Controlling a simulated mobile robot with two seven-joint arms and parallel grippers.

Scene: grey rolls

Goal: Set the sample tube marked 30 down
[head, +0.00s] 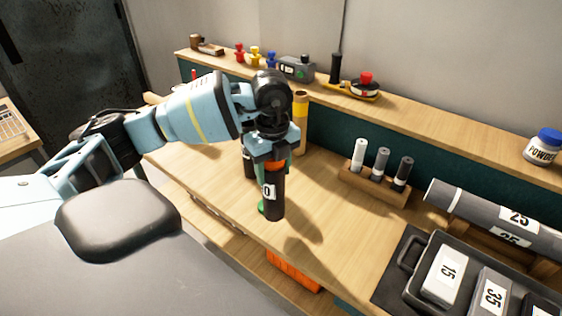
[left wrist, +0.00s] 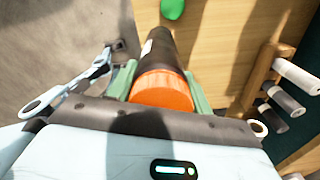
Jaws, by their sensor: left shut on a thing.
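My left gripper (head: 268,158) is shut on a dark sample tube (head: 273,203) with an orange cap. The tube hangs nearly upright below the fingers, over the wooden workbench (head: 325,230). Its white label shows only a "0"; the rest of the number is hidden. In the left wrist view the orange cap (left wrist: 163,92) sits between the two green fingers, with the dark tube body (left wrist: 160,50) beyond. I cannot tell for sure whether the tube's bottom touches the bench. My right gripper is not in view.
A green thing (head: 262,207) is beside the tube's lower end. A dark upright object (head: 249,165) and a yellow-brown cylinder (head: 300,125) stand behind the gripper. A wooden rack (head: 372,184) holds three cylinders. A black tray (head: 408,262) with numbered blocks is at right.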

